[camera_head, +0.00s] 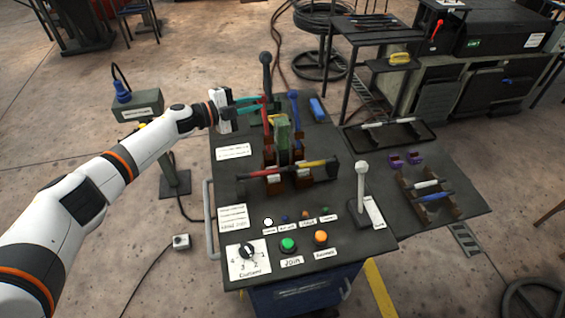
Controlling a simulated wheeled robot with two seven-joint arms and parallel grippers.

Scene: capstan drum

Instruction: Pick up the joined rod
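A rod with red, yellow and dark sections (287,172), which looks like the joined rod, lies level across brown cradles (271,180) on the dark console top. My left gripper (260,103) reaches in from the left, above the far left part of the console. Its teal fingers look spread apart, close to an upright red piece (266,116); I cannot tell whether they touch it. The gripper is behind the rod in the picture and apart from it. My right gripper is not in view.
A green clear block (283,132), a blue upright piece (294,104) and a black-knobbed lever (265,70) stand behind the rod. A white-knobbed lever (361,180) stands at right. Buttons and a dial (247,251) are in front. A side shelf (455,205) holds another cradle.

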